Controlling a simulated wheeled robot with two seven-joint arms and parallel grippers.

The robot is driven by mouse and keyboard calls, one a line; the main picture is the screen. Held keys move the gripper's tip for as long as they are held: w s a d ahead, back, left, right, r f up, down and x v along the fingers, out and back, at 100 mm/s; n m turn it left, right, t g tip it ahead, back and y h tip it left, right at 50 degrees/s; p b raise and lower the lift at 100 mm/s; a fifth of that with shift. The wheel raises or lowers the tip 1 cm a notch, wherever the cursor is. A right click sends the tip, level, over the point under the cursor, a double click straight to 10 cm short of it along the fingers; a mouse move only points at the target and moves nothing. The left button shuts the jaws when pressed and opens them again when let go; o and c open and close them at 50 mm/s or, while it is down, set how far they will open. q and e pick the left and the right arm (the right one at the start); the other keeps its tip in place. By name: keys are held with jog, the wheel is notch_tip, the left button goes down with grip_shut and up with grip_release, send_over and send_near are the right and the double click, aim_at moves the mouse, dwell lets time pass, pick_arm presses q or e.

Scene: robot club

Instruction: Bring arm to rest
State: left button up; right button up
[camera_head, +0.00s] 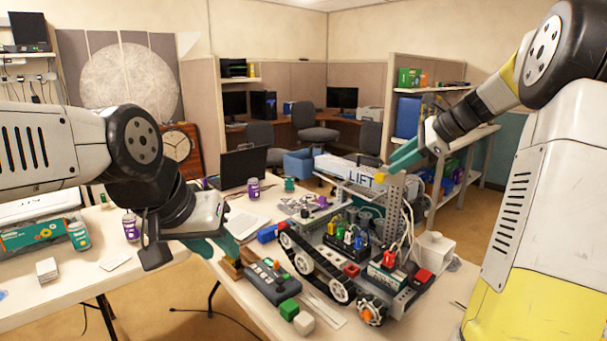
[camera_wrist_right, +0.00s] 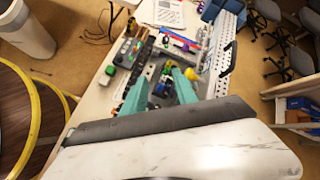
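My right arm comes in from the right in the head view. Its gripper (camera_head: 404,157) has teal fingers, raised over the lift side of the tracked robot (camera_head: 345,250). In the right wrist view the gripper's fingers (camera_wrist_right: 158,90) stand apart, with the robot's parts beyond them. A small yellow piece (camera_head: 383,173) shows close by the fingertips; I cannot tell whether they touch. My left gripper (camera_head: 215,248) is low over the table's near part, its teal fingers apart beside a brown wooden piece (camera_head: 236,266) and a grey controller (camera_head: 266,281). I see nothing held in it.
Green and white cubes (camera_head: 304,322) lie at the table's near edge. A second table (camera_head: 100,287) is at the left. Office chairs (camera_head: 316,135) are behind.

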jog(key=s+a+n+h, duration=0.2)
jog(key=s+a+n, duration=0.35)
jog(key=s, duration=0.35)
jog(key=s+a+n+h, duration=0.1)
jog(key=s+a+n, duration=0.3)
jog(key=s+n, duration=0.3)
jog(key=s+f+n+h, duration=0.1)
jog(key=s+f+n, duration=0.1)
jog(key=s+n, duration=0.2)
jog(key=s+f+n+h, duration=0.1)
jog(key=s+f+n, duration=0.2)
jog(key=s, duration=0.6)
jog(key=shift+s+a+f+n, duration=0.15)
jog(key=shift+s+a+n, duration=0.25)
jog(key=shift+n, duration=0.25)
